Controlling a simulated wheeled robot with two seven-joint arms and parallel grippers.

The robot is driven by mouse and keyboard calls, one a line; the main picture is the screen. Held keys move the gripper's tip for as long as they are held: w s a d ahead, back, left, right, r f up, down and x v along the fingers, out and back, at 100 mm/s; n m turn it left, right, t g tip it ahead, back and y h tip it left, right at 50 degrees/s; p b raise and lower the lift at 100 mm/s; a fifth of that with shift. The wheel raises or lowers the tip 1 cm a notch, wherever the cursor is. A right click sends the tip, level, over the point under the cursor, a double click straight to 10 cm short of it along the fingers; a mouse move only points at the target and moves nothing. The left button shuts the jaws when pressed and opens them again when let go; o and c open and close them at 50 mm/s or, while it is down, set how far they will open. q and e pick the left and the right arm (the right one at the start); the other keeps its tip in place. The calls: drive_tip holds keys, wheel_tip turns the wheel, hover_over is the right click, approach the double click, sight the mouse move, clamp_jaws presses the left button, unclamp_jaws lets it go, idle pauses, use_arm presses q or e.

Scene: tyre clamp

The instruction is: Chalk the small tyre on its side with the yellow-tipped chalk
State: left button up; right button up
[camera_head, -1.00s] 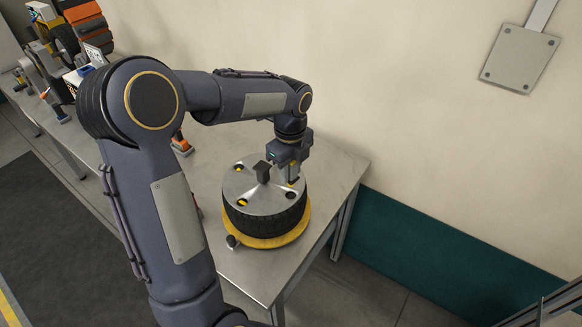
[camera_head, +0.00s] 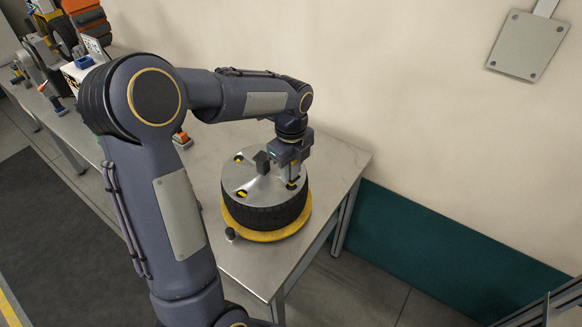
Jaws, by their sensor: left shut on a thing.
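The small tyre (camera_head: 262,217) is black and lies flat near the table's right end. A shiny metal disc (camera_head: 265,182) with round holes and a dark central block covers its top. A yellow round base (camera_head: 282,235) sits under it. My left gripper (camera_head: 292,177) points down at the right part of the disc. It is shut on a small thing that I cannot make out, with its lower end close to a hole. Contact with the disc cannot be told. No chalk with a yellow tip can be clearly told apart. My right gripper is not in view.
The metal table (camera_head: 340,165) has bare room behind the tyre. An orange-and-dark object (camera_head: 182,139) stands behind my left arm. Several tools, a machine and stacked orange bins (camera_head: 88,22) crowd the far left end. A wall plate (camera_head: 527,46) hangs at the right.

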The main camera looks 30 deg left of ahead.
use_arm(q)
drive_tip(key=shift+f+b, duration=0.45)
drive_tip(key=shift+f, duration=0.3)
idle(0.5)
idle(0.9)
drive_tip(key=shift+r+p, duration=2.3)
drive_tip(key=shift+r, duration=0.25)
drive_tip(key=shift+f, duration=0.1)
